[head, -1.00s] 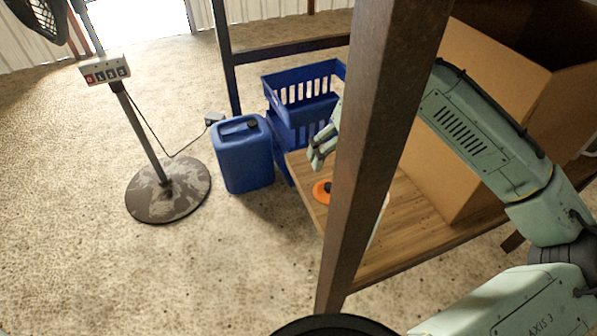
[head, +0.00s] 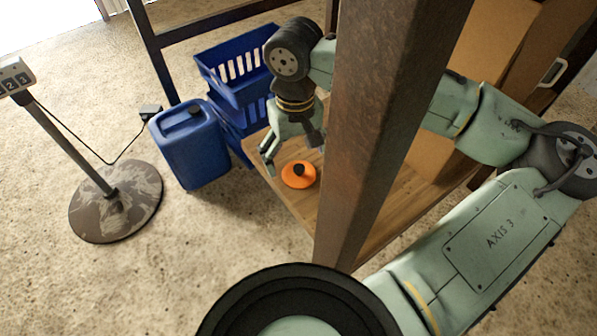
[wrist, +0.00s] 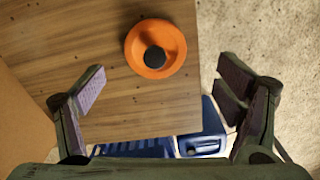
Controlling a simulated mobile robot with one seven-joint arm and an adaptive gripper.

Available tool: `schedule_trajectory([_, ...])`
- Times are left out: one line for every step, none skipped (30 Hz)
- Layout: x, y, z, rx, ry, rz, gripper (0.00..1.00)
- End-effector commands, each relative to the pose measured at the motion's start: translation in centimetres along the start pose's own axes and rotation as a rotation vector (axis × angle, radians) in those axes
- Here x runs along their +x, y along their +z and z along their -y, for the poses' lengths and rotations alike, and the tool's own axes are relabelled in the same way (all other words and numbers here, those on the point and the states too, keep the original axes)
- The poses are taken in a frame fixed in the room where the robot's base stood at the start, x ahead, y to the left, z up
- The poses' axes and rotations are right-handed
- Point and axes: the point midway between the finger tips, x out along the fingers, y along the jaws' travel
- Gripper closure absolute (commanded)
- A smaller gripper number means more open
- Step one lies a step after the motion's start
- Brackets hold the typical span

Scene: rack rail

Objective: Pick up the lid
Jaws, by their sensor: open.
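The lid (head: 299,175) is an orange disc with a black knob. It lies flat on a wooden shelf (head: 376,225) near the shelf's edge. My gripper (head: 290,152) is above the shelf beside the lid, pointing down, open and empty. Its two spread fingers also show in the wrist view, where the gripper (wrist: 166,88) does not touch the lid. A rusty post hides part of my arm in the head view.
The brown rack post (head: 375,130) stands in front of the shelf, just right of the lid. A cardboard box (head: 500,60) takes up the shelf's right part. Blue crates (head: 238,70) and a blue canister (head: 190,146) stand left of the shelf.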

Motion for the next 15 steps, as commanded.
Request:
schedule_trajectory([0.7, 0.2, -0.2, 0.002, 0.001, 0.003, 0.15])
schedule_trajectory([1.2, 0.3, -0.4, 0.001, 0.002, 0.002, 0.15])
schedule_trajectory([1.8, 0.5, -0.5, 0.002, 0.002, 0.003, 0.15])
schedule_trajectory([2.3, 0.6, -0.6, 0.002, 0.002, 0.003, 0.15])
schedule_trajectory([2.7, 0.6, -0.7, 0.001, 0.001, 0.003, 0.15])
schedule_trajectory([3.3, 0.5, -0.6, 0.0, 0.002, 0.002, 0.15])
schedule_trajectory([3.7, 0.5, -0.6, 0.0, 0.002, 0.002, 0.15])
schedule_trajectory([3.9, 0.5, -0.6, 0.0, 0.001, 0.001, 0.15])
schedule_trajectory([4.2, 0.5, -0.6, 0.0, 0.001, 0.001, 0.15])
schedule_trajectory([4.4, 0.5, -0.6, -0.001, 0.001, 0.001, 0.15])
schedule_trajectory([4.5, 0.5, -0.6, -0.001, 0.001, 0.001, 0.15])
schedule_trajectory([4.5, 0.5, -0.6, -0.001, 0.001, 0.001, 0.15])
schedule_trajectory([4.5, 0.5, -0.6, -0.001, 0.001, 0.0, 0.15])
schedule_trajectory([4.5, 0.5, -0.6, -0.001, 0.001, 0.0, 0.15])
schedule_trajectory([4.5, 0.5, -0.6, -0.001, 0.001, 0.0, 0.15])
